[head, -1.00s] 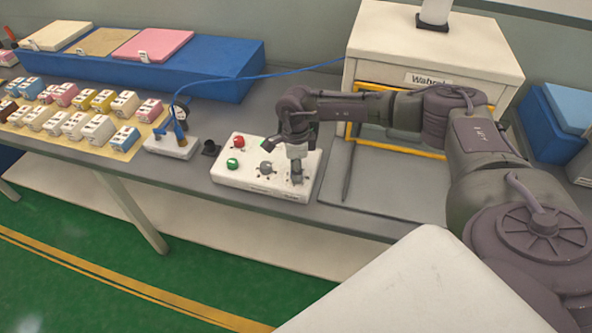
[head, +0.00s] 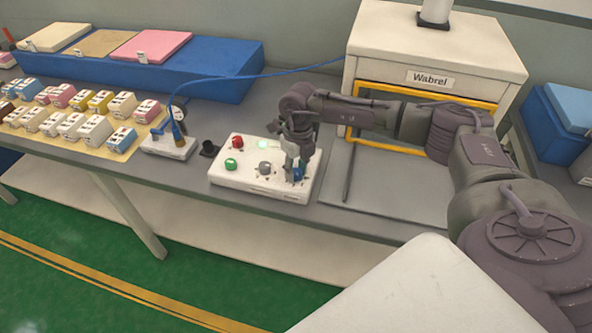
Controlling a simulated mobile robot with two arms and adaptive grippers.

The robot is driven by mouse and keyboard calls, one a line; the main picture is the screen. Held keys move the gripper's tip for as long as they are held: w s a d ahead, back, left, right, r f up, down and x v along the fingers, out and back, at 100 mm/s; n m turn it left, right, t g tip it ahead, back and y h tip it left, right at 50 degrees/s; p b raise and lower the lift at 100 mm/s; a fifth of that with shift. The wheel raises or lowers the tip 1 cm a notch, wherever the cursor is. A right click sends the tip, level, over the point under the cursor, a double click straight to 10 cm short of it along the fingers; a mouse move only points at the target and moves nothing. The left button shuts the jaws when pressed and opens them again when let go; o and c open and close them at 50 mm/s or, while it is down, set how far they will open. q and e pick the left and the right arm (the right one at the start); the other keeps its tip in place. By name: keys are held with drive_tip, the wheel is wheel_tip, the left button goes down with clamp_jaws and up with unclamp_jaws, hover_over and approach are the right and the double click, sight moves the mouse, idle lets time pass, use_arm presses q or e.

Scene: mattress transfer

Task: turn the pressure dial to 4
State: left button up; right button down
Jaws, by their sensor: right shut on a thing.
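The white control box (head: 240,181) stands on the grey bench, with a red button (head: 237,142), a green button (head: 231,164), a lit pale green lamp (head: 263,144) and a grey dial (head: 265,168). A blue dial (head: 298,174) sits at the box's right side, partly covered by my right gripper (head: 293,172). My right gripper points down and is shut on the blue dial. The dial marks are too small to read, and I cannot tell which dial is for pressure. My left gripper is not in view.
A white press labelled Wabrel (head: 425,50) with a yellow frame stands behind my right arm. A gauge unit (head: 170,146) with a blue hose is left of the box. Several small labelled blocks lie on a yellow mat (head: 122,154) further left.

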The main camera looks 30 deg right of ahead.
drive_tip(key=m, duration=0.4)
drive_tip(key=shift+d+m+b, duration=0.1)
drive_tip(key=shift+m+b, duration=0.2)
drive_tip(key=m, duration=0.3)
drive_tip(key=shift+m, duration=0.3)
drive_tip(key=m, duration=0.4)
drive_tip(key=shift+r+t, duration=0.1)
drive_tip(key=shift+t, duration=0.2)
drive_tip(key=shift+m, duration=1.9)
drive_tip(key=c, duration=0.8)
unclamp_jaws()
drive_tip(key=shift+s, duration=0.1)
